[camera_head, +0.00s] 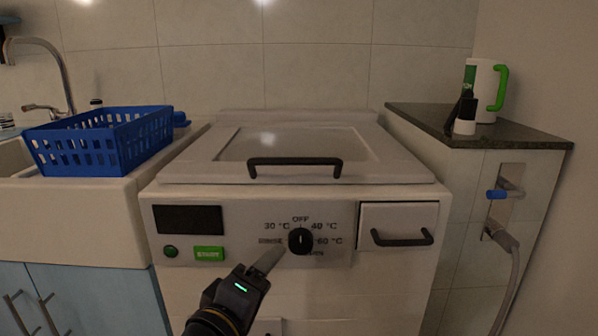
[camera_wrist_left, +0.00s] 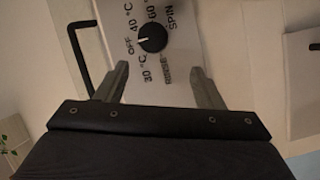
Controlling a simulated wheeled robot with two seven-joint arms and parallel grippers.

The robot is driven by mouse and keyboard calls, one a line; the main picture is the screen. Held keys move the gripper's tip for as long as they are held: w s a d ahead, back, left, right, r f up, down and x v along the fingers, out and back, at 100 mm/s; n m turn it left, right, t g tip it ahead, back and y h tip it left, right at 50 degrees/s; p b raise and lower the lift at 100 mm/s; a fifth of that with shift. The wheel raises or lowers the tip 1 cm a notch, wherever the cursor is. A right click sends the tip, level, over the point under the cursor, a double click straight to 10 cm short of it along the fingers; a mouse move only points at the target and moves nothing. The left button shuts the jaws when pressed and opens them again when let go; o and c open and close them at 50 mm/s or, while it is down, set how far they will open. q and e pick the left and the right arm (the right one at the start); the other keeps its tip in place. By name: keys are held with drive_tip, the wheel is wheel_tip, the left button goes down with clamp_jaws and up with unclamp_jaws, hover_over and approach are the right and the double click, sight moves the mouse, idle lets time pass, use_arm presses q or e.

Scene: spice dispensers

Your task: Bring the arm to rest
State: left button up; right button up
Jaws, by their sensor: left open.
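My left gripper (camera_head: 268,262) comes in from the lower left in the head view, in front of the washing machine's panel, with its fingertips near the lower left of the black dial (camera_head: 301,241). The left wrist view shows its two fingers (camera_wrist_left: 160,85) apart with nothing between them, and the dial (camera_wrist_left: 152,38) ahead of them. The fingers look clear of the dial, though the exact gap is hard to tell. The dial's white mark points at OFF. My right gripper is not in view.
The washing machine (camera_head: 200,290) has a lid handle (camera_head: 295,161) and a drawer handle (camera_head: 402,240) sticking out. A blue basket (camera_head: 100,140) stands on the sink at left. A white and green jug (camera_head: 482,90) stands on the dark counter at right. A hose (camera_head: 512,265) hangs below the tap.

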use_arm(q)
drive_tip(key=s+a+f+m+g+y, duration=0.3)
drive_tip(key=s+a+f+m+g, duration=0.6)
drive_tip(key=s+a+f, duration=0.8)
wheel_tip(320, 180, up, 36)
drive_tip(key=d+n+g+p, duration=0.1)
drive_tip(key=p, duration=3.7)
drive_tip(key=shift+s+d+r, duration=0.25)
drive_tip(key=shift+s, duration=0.05)
